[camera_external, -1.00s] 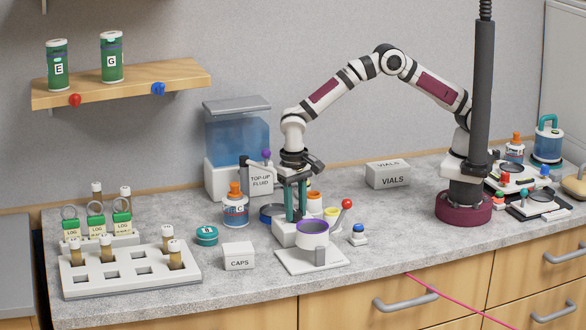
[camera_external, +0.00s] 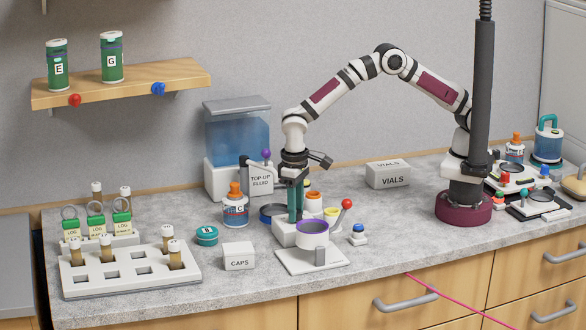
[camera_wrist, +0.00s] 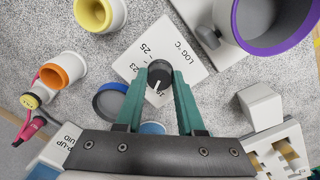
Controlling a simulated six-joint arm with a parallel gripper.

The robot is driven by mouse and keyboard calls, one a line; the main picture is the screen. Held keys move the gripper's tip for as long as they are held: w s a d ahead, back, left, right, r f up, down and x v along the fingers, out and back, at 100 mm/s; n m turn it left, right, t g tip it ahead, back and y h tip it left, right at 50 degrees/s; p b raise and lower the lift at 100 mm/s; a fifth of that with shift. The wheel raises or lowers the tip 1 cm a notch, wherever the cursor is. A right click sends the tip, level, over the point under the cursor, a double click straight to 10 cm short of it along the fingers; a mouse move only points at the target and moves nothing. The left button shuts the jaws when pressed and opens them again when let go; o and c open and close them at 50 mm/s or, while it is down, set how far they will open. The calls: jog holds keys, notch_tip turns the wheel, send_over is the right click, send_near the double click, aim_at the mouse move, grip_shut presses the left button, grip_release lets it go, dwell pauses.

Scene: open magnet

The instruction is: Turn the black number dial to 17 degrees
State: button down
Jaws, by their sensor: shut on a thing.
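The black number dial (camera_wrist: 160,72) sits on a white block marked "LOG °C" (camera_wrist: 181,52) in the wrist view. My gripper (camera_wrist: 160,88) is shut on the dial, with one teal finger on each side. A white pointer line shows on the dial, directed toward the lower part of the picture. The numbers 25 and 23 are readable on the block; a number near the pointer looks like 19, partly hidden. In the external view my gripper (camera_external: 295,217) points straight down onto the white block (camera_external: 287,235), and its fingers hide the dial.
A purple-rimmed cup (camera_external: 312,233) on a white stand is close in front of the gripper. An orange-rimmed cup (camera_wrist: 63,69), a yellow-rimmed cup (camera_wrist: 99,12) and a blue dish (camera_wrist: 110,102) are nearby. The CAPS box (camera_external: 239,257) stands front left.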

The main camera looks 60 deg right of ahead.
aim_at(298, 212)
jog(key=n, duration=1)
jog(key=shift+n, duration=2.2)
jog(key=c, duration=0.5)
grip_release()
jog(key=r, duration=1.5)
jog(key=shift+s+r, duration=0.35)
jog(key=shift+r, duration=0.05)
